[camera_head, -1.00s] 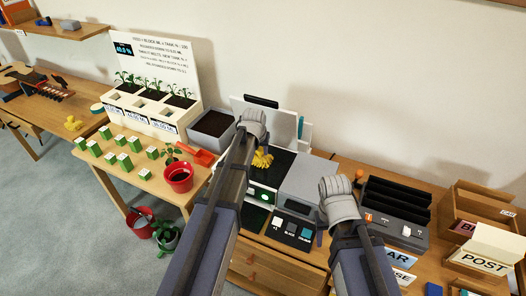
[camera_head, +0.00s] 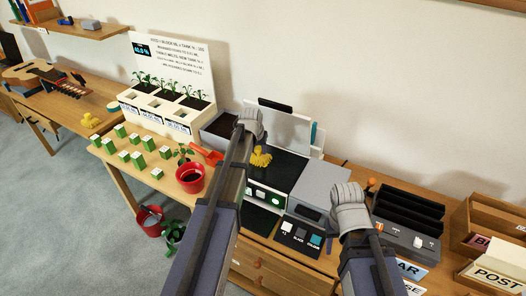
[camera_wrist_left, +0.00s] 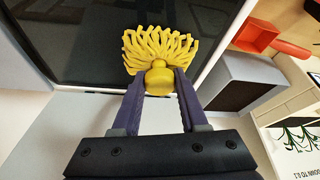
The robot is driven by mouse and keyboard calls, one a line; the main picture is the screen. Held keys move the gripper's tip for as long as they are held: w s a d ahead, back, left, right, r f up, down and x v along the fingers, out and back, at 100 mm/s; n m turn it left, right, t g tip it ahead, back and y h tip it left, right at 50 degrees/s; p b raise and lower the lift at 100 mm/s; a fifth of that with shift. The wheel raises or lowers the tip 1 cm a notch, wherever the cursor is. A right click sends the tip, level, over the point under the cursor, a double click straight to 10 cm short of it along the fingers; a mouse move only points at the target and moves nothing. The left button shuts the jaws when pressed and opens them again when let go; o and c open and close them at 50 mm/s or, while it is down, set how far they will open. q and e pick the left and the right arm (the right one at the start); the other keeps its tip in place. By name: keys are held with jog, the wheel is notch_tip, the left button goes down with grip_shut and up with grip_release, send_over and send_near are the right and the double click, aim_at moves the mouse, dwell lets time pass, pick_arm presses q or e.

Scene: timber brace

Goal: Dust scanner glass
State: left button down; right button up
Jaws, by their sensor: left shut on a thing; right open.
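A yellow duster with a fringed head (camera_head: 261,158) is in my left gripper (camera_wrist_left: 158,84). In the left wrist view, the gripper's two fingers close on its round yellow handle end, and the fringe (camera_wrist_left: 160,45) spreads over the dark scanner glass (camera_wrist_left: 110,30) near its pale rim. Whether it touches the glass I cannot tell. In the head view, the scanner (camera_head: 283,172) has its lid (camera_head: 290,128) raised at the back, and a green light shows on its front. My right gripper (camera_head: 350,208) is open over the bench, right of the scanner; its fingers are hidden.
A grey box (camera_head: 318,183) stands right of the glass, with a button panel (camera_head: 300,236) in front. A black slotted rack (camera_head: 408,208) and wooden trays (camera_head: 495,218) are further right.

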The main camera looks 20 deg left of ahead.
pick_arm(q)
jog(key=shift+a, duration=0.45)
jog(key=shift+a, duration=0.1)
jog(key=shift+w+a, duration=0.2)
jog(key=shift+a, duration=0.75)
jog(key=shift+w+a, duration=0.15)
jog(key=shift+a, duration=0.75)
jog(key=shift+w+r+p, duration=0.1)
jog(key=shift+r+p, duration=0.5)
jog(key=shift+p, duration=0.1)
notch_tip(320, 180, up, 5)
jog(key=p, duration=0.4)
jog(key=shift+d+f+p, duration=0.1)
jog(key=shift+p, duration=0.3)
